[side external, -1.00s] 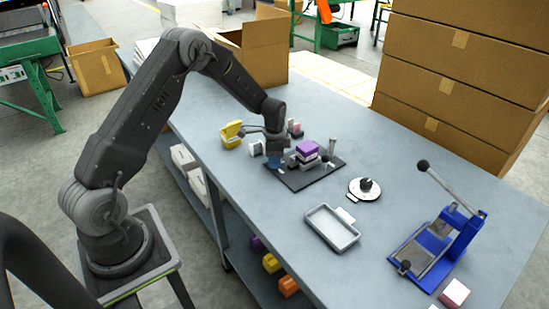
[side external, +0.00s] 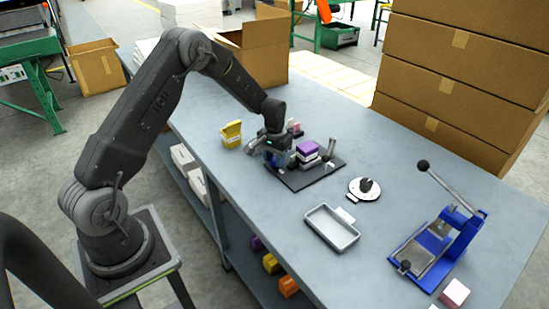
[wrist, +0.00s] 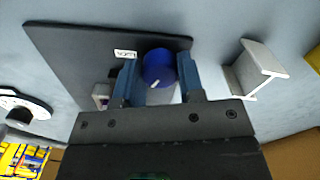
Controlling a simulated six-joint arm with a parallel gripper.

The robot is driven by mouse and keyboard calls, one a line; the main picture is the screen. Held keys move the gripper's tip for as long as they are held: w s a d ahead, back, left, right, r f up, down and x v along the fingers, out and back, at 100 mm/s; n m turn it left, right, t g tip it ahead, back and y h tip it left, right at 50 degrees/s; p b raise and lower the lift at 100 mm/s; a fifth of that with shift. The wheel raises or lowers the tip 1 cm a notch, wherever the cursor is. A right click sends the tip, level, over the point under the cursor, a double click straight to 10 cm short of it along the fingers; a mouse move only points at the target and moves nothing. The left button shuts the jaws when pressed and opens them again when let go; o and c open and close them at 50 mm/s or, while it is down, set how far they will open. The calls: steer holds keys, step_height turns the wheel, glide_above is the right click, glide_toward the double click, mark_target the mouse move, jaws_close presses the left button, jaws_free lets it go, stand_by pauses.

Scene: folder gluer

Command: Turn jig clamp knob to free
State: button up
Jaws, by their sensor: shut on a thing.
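The clamp knob (wrist: 160,66) is a blue round cap with a white pointer line, on the dark jig plate (wrist: 75,55). In the wrist view the line points toward the lower left. My gripper (wrist: 158,72) is shut on the knob, with one blue finger on each side. A small white label on the plate sits beside the knob, its text upside down and hard to read. In the side view my gripper (side external: 272,150) is at the left end of the jig plate (side external: 312,178) and hides most of the knob. A purple block (side external: 307,147) sits on pale pieces on the plate.
A yellow holder (side external: 231,134) stands left of the gripper. A round disc with a dark knob (side external: 364,189), a grey tray (side external: 332,228) and a blue lever press (side external: 445,245) lie to the right. Cartons (side external: 455,75) are stacked behind. The table between is clear.

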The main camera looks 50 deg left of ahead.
steer(key=n, duration=0.5)
steer(key=shift+n, duration=0.3)
stand_by(0.4)
